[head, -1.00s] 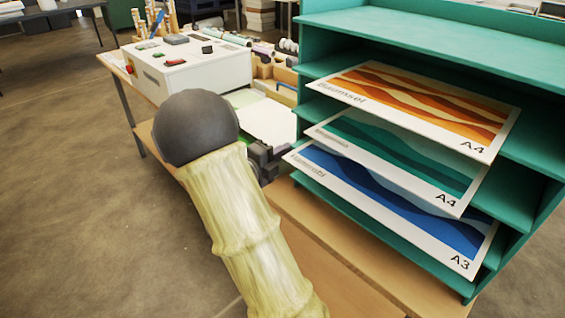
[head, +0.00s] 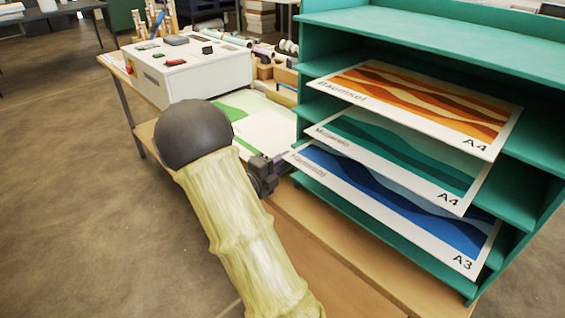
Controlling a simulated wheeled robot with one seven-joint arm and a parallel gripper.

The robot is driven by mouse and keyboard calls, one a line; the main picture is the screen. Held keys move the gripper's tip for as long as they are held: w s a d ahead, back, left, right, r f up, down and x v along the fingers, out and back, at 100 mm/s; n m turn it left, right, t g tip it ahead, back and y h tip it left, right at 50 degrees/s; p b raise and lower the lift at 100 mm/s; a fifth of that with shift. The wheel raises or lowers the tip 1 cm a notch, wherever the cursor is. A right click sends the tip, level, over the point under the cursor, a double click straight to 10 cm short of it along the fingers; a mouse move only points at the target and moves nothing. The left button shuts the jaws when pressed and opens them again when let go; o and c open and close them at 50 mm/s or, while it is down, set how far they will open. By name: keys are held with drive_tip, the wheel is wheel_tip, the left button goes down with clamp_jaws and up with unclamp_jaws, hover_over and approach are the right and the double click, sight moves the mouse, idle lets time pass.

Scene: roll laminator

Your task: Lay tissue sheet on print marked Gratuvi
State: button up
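A sheet with a green band and a white area (head: 268,128) lies flat on the wooden bench beside the laminator. Its near left part is hidden behind my arm. I cannot read a name on it, and I cannot make out a separate tissue sheet. My gripper (head: 264,178) shows only as a dark part at the right of my arm, near that sheet's front edge. Its fingertips and anything in them are hidden. No readable Gratuvi mark shows; the rack prints are orange "Baumsel" A4 (head: 420,105), green A4 (head: 400,160) and blue A3 (head: 400,205), the last two names blurred.
The white laminator (head: 195,75) stands on the bench at the back left. Small boxes and rolls (head: 280,62) lie behind the sheet. The teal rack (head: 518,200) closes off the right side, with its prints jutting out. The floor (head: 70,200) at left is clear.

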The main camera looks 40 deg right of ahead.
drive_tip(key=s+a, duration=0.2)
drive_tip(key=a, duration=0.9)
drive_tip(key=shift+s+a+p, duration=0.15)
drive_tip(key=shift+a+p, duration=0.2)
drive_tip(key=shift+a, duration=0.05)
